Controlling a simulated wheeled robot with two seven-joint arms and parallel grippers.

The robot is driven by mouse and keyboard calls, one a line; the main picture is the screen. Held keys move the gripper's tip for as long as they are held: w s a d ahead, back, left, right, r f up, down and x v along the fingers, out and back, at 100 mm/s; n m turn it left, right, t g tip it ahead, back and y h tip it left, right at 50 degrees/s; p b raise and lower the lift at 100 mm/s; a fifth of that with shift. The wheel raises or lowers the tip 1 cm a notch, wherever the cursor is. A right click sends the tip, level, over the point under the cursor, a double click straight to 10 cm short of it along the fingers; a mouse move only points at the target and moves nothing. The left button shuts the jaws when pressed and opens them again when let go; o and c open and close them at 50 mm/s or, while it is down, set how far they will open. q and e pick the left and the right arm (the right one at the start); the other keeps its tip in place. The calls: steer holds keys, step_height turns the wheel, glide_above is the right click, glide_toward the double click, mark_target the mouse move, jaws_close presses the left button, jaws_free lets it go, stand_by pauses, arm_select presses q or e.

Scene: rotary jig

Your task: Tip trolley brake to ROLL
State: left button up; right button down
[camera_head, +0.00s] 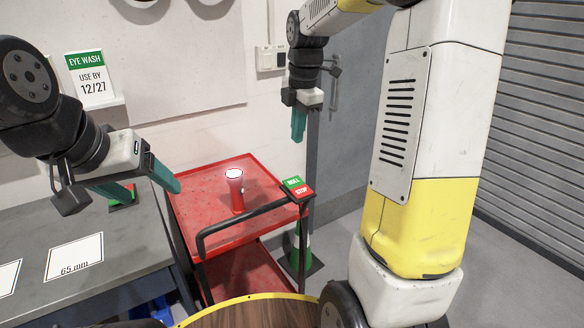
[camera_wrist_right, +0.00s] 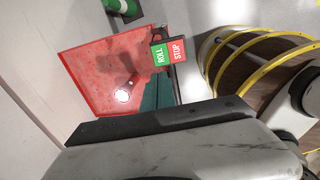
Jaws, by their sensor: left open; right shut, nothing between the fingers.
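The red trolley (camera_head: 195,215) stands in the middle of the head view, with a black push handle (camera_head: 240,222) along its near side. At its right corner is the brake pedal, with a green ROLL half (camera_head: 293,182) and a red STOP half (camera_head: 301,191). The right wrist view also shows the ROLL half (camera_wrist_right: 158,55) and the STOP half (camera_wrist_right: 177,49). I cannot tell which half is pressed down. My right gripper (camera_head: 298,136) is shut and empty, above and behind the pedal, apart from it. My left gripper (camera_head: 146,190) is open and empty, left of the trolley.
A red torch with a lit top (camera_head: 236,191) stands on the trolley. The grey bench (camera_head: 120,240) at the left holds a card marked 65 mm (camera_head: 75,256). A green and white cone (camera_head: 303,250) stands on the floor right of the trolley. A yellow-edged round wooden surface (camera_head: 255,313) is in front.

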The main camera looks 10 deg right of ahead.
mark_target(293, 182)
stand_by(0.3)
steer(key=f, duration=0.4)
steer(key=w+f, duration=0.1)
steer(key=f, duration=0.4)
steer(key=w+f, duration=0.1)
steer(key=f, duration=0.4)
steer(key=shift+a, duration=0.3)
steer(key=shift+w+a+f+g, duration=0.1)
steer(key=shift+f+g, duration=0.15)
steer(key=shift+g, duration=0.05)
steer(key=shift+r, duration=0.1)
steer(key=shift+s+d+r, duration=0.15)
steer(key=shift+s, duration=0.25)
steer(key=shift+s+d+r, duration=0.15)
steer(key=shift+s, duration=0.2)
